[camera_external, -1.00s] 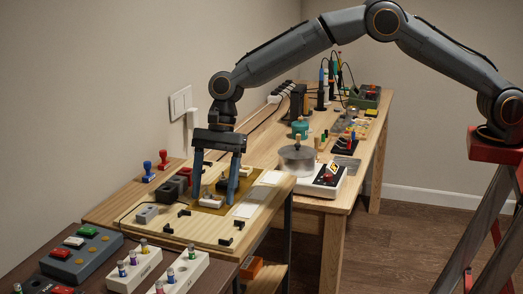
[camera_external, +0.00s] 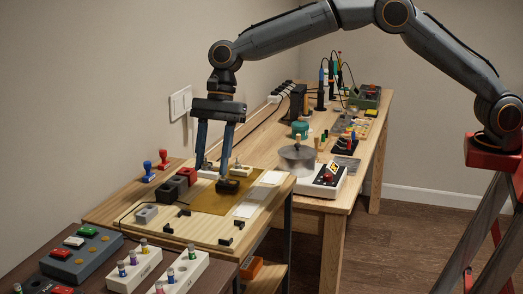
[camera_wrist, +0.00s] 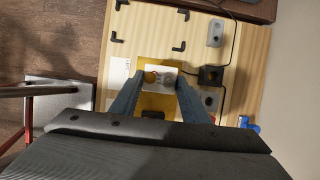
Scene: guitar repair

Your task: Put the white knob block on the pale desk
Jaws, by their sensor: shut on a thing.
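My gripper (camera_external: 212,176) hangs over the ochre mat on the near bench, fingers pointing down. Its fingers are closed on the white knob block (camera_wrist: 163,82), which also shows pale between them in the outside view (camera_external: 209,174). The long pale wooden desk (camera_external: 262,150) stands behind the near bench and carries tools.
A small pale block with a post (camera_external: 240,170) stands right of my fingers. Dark grey blocks (camera_external: 174,188) and red and blue stamps (camera_external: 164,160) stand to the left. Black corner brackets (camera_external: 223,241) mark the bench top. A pot (camera_external: 297,159) stands on the far desk.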

